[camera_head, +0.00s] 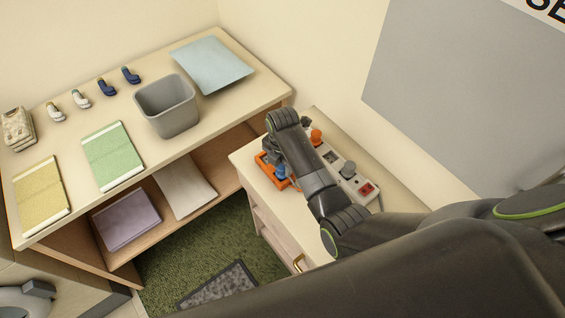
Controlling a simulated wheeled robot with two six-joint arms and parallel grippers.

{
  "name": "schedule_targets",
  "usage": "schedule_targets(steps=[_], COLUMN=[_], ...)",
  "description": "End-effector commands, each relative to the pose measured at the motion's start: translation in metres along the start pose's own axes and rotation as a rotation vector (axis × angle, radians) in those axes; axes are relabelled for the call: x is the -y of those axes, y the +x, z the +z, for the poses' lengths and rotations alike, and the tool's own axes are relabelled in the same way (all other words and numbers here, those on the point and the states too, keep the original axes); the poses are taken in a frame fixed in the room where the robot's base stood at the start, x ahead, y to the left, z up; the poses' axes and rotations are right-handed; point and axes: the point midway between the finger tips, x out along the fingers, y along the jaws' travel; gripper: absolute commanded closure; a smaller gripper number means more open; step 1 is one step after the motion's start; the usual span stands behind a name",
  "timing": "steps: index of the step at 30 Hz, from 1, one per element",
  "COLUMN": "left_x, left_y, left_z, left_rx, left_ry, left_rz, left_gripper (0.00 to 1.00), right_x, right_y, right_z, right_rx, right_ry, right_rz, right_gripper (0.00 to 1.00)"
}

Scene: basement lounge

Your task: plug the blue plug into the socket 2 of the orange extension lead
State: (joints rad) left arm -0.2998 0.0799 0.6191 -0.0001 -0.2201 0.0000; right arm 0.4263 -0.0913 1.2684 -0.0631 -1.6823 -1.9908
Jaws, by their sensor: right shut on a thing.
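The orange extension lead (264,172) seems to be the orange piece on the small cabinet (243,160), partly covered by my right arm. The blue plug (280,172) shows at the left edge of my forearm, over or beside the orange piece; I cannot tell whether it sits in a socket. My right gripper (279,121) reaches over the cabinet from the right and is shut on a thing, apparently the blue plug. Its fingertips and the socket numbers are hidden. My left gripper is not in view.
A pale power strip (331,157) with an orange plug (316,136), a grey plug (348,169) and a red switch (366,188) lies right of my forearm. The wall is close behind.

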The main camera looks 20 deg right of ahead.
Motion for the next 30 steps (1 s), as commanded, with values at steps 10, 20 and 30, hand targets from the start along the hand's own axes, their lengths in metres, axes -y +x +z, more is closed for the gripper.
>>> schedule_targets(steps=[10, 20, 30], left_x=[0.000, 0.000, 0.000], left_y=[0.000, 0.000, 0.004], left_z=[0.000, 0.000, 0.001], left_rx=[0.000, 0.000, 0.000], left_ry=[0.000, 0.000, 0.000], left_rz=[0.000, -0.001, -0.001], left_gripper=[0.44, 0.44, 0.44], right_x=[-0.001, 0.000, -0.002], right_y=[-0.001, 0.000, -0.036], right_z=[0.000, 0.000, 0.001], right_rx=[0.001, 0.001, 0.003], right_ry=[0.000, 0.000, 0.000], right_rz=[0.002, 0.001, 0.007], right_gripper=[0.55, 0.44, 0.44])
